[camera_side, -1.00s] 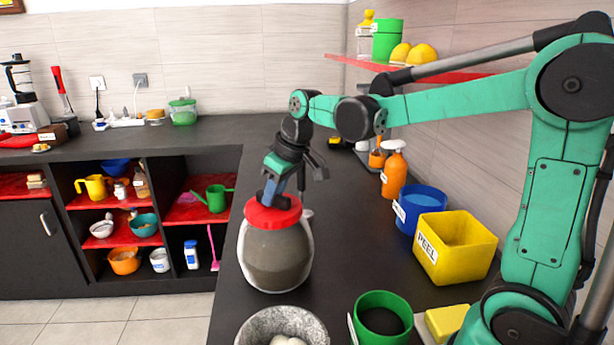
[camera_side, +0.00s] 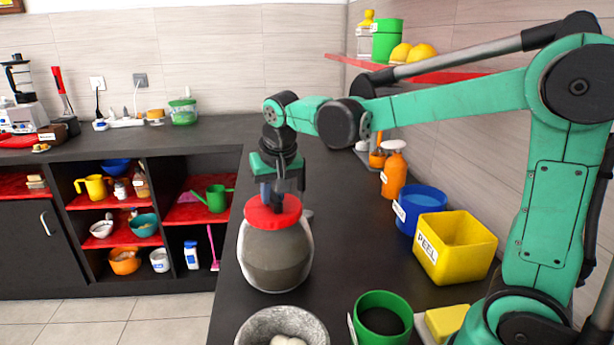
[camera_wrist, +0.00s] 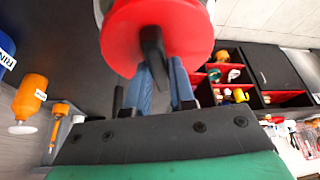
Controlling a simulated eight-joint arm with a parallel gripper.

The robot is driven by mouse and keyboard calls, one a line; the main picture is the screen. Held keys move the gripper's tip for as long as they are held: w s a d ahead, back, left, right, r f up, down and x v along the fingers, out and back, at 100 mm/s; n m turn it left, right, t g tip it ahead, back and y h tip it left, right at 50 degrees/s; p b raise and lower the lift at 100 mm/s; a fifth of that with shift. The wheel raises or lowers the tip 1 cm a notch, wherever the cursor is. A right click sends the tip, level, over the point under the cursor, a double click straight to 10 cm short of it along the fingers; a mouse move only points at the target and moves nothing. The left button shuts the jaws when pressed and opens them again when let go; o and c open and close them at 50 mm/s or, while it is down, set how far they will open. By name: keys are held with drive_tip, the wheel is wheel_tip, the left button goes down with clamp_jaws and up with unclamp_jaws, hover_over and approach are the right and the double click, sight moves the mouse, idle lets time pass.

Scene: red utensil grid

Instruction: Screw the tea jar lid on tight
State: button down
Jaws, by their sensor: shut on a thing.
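The tea jar (camera_side: 275,259) is a round glass jar filled with something grey-brown, standing upright on the dark counter in the side view. Its red lid (camera_side: 262,216) sits on top of the jar mouth. The red lid also fills the top of the wrist view (camera_wrist: 188,22). My gripper (camera_side: 275,205) points down onto the lid from above, and its fingers (camera_wrist: 156,62) are shut on the lid's dark raised grip at the centre. The thread between lid and jar is hidden, so I cannot tell how tight it is.
A grey stone bowl (camera_side: 248,328) and a green pot (camera_side: 362,303) stand in front of the jar. A yellow PEEL bin (camera_side: 432,262), a blue bin (camera_side: 408,222) and an orange bottle (camera_side: 394,178) are to the right. The counter behind the jar is clear.

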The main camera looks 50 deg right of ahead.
sight(273, 213)
drive_tip(key=m+g+h, duration=0.1)
drive_tip(key=m, duration=0.3)
drive_tip(key=c, duration=0.7)
unclamp_jaws()
drive_tip(key=shift+o, duration=0.2)
drive_tip(key=shift+v, duration=2.8)
